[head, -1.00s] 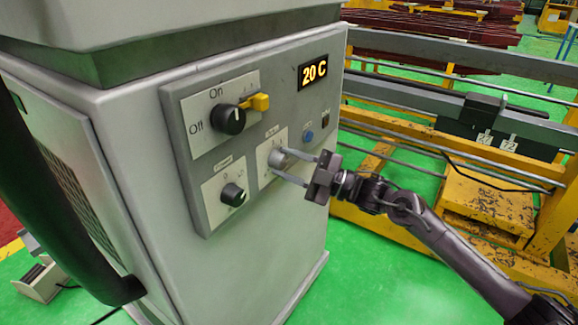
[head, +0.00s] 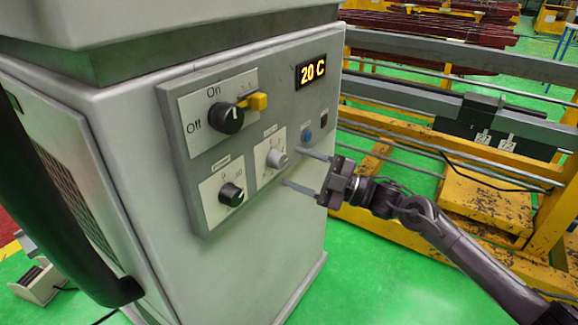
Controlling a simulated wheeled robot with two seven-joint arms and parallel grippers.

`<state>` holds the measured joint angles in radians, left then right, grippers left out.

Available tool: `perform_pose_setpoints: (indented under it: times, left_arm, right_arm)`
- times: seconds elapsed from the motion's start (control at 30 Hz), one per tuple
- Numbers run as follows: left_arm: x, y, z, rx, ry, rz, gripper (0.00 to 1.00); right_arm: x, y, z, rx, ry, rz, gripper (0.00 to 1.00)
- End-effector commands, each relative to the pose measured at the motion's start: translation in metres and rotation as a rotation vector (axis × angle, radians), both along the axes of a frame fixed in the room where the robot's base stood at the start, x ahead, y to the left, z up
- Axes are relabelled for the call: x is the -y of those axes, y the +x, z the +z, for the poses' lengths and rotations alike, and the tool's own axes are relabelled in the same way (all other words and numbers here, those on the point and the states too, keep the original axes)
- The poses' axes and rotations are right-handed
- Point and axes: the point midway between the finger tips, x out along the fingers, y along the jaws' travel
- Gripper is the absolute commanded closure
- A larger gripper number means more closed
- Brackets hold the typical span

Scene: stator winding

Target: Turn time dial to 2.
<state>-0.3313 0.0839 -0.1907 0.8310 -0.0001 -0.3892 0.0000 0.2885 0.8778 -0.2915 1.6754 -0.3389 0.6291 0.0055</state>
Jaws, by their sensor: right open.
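The grey control panel on the cabinet carries a grey dial (head: 277,158) on a white plate, now in plain sight. A black dial (head: 231,194) sits on a plate at its lower left. Their small labels and numbers are too blurred to read surely, so I cannot tell which setting the grey dial points to. My right gripper (head: 292,166) is open and empty just right of the grey dial. Its two fingers point toward the panel, one higher and one lower, and seem clear of the dial. My left gripper is not in view.
A larger black On/Off switch (head: 226,118) with a yellow piece (head: 255,101) is above. A display (head: 311,71) reads 20 C. A blue button (head: 307,136) is close to my upper finger. A yellow frame (head: 480,205) stands behind my right arm.

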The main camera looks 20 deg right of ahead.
Motion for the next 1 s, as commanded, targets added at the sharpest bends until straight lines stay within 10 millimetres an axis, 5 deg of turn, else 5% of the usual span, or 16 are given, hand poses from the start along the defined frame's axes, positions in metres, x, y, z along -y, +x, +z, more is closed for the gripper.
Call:
perform_pose_setpoints:
  times: [0.3, 0.87, 1.0]
  left_arm:
    - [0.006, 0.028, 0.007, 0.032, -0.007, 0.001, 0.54]
    - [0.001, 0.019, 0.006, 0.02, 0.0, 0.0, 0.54]
    - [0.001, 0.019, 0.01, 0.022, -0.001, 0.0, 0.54]
  right_arm:
    - [0.034, -0.024, -0.012, -0.002, -0.001, 0.001, 0.43]
    - [0.038, -0.025, -0.012, -0.002, 0.001, -0.002, 0.43]
    - [0.052, -0.012, -0.035, -0.063, 0.025, -0.077, 0.43]
